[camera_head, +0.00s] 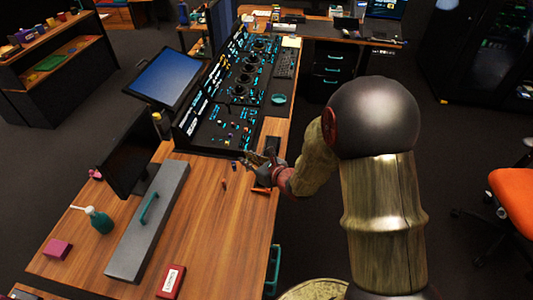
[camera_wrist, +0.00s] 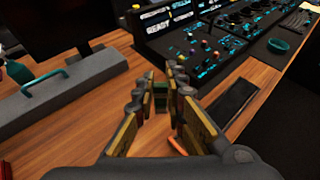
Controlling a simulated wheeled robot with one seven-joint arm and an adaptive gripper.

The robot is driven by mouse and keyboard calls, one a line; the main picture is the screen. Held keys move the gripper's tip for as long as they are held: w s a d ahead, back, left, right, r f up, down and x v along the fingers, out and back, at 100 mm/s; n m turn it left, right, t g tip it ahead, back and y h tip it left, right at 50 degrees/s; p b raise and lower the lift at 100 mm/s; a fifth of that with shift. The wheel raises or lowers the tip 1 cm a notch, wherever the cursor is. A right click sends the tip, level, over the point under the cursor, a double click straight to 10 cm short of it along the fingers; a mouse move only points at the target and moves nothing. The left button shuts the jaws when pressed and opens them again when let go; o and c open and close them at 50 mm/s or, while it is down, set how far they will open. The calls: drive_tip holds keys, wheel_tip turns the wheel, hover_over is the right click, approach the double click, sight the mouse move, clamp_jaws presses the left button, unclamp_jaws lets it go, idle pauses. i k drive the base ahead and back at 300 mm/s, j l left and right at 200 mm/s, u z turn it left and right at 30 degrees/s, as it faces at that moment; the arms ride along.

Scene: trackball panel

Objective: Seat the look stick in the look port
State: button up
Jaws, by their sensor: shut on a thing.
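My gripper (camera_wrist: 160,98) is shut on a small dark green piece (camera_wrist: 160,88), which I take to be the look stick. The fingers hide most of it. In the head view my gripper (camera_head: 256,163) is above the wooden desk, just in front of the near end of the black control panel (camera_head: 207,138). In the wrist view the panel (camera_wrist: 203,62) lies beyond the fingertips, with coloured knobs and lit cyan markings. I cannot make out which opening is the look port.
A grey slab with a green handle (camera_head: 144,232) lies to the left. A dark tray (camera_wrist: 231,102) and an orange piece (camera_wrist: 176,146) are close to my gripper. A small upright brown piece (camera_head: 224,185) stands on the desk. The desk front is largely clear.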

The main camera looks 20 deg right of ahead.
sight(252, 115)
drive_tip(key=l+z, duration=0.35)
drive_tip(key=i+l+z, duration=0.1)
drive_tip(key=z, duration=0.3)
drive_tip(key=i+l+z, duration=0.7)
drive_tip(key=i+u, duration=0.4)
drive_tip(key=i+l+u, duration=0.15)
drive_tip(key=u, duration=0.25)
drive_tip(key=i+j+u, duration=0.1)
drive_tip(key=u, duration=0.4)
drive_tip(key=i+u, duration=0.2)
drive_tip(key=u, duration=0.25)
drive_tip(key=i+u, duration=0.15)
drive_tip(key=u, duration=0.35)
drive_tip(key=i+u, duration=0.2)
drive_tip(key=u, duration=0.25)
drive_tip(key=i+u, duration=0.45)
